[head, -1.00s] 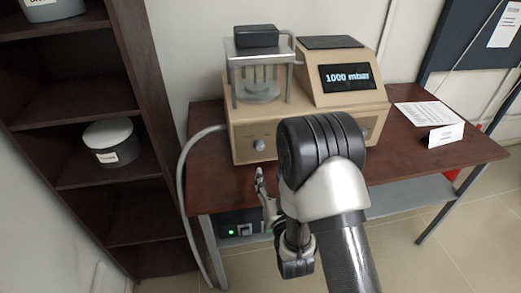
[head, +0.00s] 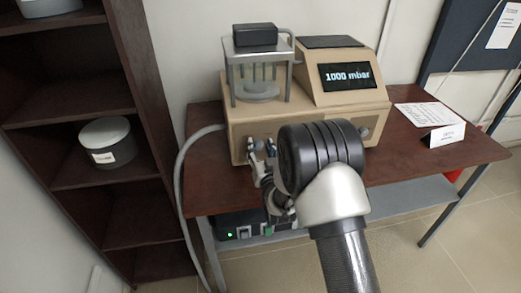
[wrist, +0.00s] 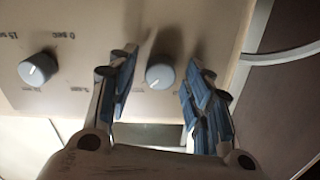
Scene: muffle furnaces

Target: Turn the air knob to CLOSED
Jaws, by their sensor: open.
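The beige machine (head: 310,110) stands on the table, and its display (head: 347,76) reads 1000 mbar. In the wrist view a grey round knob (wrist: 160,74) on its front panel lies between my fingers. No lettering that names it as the air knob is legible. My gripper (wrist: 158,88) is open, with one finger on each side of this knob; I cannot tell whether they touch it. In the head view my gripper (head: 262,150) is at the panel's left part and covers that knob. A second grey knob (wrist: 38,69) has a white pointer line and time markings.
A grey hose (head: 181,165) runs from the machine's left side to the floor. A glass chamber (head: 258,75) sits on top. A dark shelf unit (head: 133,90) stands left.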

